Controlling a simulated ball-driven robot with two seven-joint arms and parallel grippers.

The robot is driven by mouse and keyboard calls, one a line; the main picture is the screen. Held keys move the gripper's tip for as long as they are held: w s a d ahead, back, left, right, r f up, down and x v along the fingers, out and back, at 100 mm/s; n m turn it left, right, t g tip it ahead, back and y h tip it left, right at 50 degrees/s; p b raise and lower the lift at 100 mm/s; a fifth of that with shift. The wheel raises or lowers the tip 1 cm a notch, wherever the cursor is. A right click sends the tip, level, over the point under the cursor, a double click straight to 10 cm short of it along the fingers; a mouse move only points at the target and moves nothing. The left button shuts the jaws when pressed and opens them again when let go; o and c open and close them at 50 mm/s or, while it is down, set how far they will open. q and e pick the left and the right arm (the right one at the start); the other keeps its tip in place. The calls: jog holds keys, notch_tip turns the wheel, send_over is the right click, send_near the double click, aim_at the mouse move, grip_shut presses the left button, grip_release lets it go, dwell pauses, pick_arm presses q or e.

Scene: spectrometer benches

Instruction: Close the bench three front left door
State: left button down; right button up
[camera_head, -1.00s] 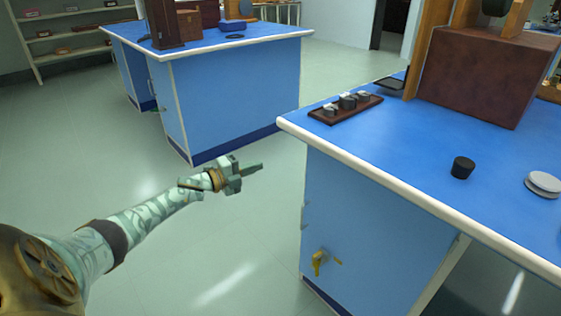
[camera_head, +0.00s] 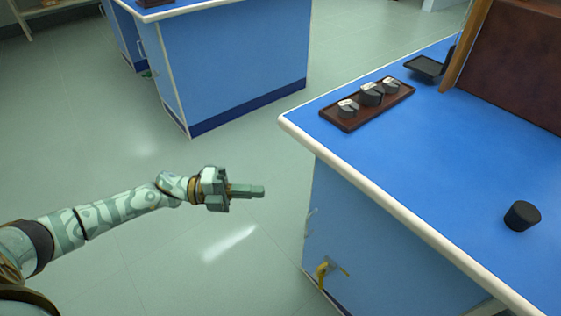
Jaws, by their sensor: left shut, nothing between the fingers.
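A blue bench (camera_head: 400,172) with a pale rim fills the right side; I see no number on it. Its blue side panel (camera_head: 360,235) drops below the rim, with a pale handle (camera_head: 308,222) at its left edge and a yellow tap-like fitting (camera_head: 322,272) low down. I cannot tell which panel is the front left door or how far it stands open. My left gripper (camera_head: 262,191) is shut and empty, pointing right over the floor, left of the bench and apart from it. My right gripper is out of view.
A second blue bench (camera_head: 240,75) stands behind at the upper left. On the near bench are a brown tray (camera_head: 345,125) with several small weights, a black cylinder (camera_head: 522,216) and a dark brown box (camera_head: 520,65). The floor (camera_head: 120,150) between the benches is clear.

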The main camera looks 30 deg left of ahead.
pick_arm(q)
send_near(324, 182)
jog(key=d, duration=0.4)
jog(key=shift+w+d+f+b, duration=0.1)
jog(key=shift+w+d+b, duration=0.2)
jog(key=shift+w, duration=0.25)
jog(key=shift+w+d+b, duration=0.2)
jog(key=shift+w+b, duration=0.2)
jog(key=shift+w, duration=0.2)
jog(key=shift+w+d, duration=0.1)
jog(key=shift+w, duration=0.15)
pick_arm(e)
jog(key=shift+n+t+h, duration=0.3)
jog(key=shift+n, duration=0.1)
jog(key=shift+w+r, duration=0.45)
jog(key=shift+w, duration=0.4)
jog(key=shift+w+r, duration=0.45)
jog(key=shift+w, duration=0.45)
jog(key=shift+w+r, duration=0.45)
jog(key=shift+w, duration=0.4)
pick_arm(q)
jog(key=shift+w, duration=0.1)
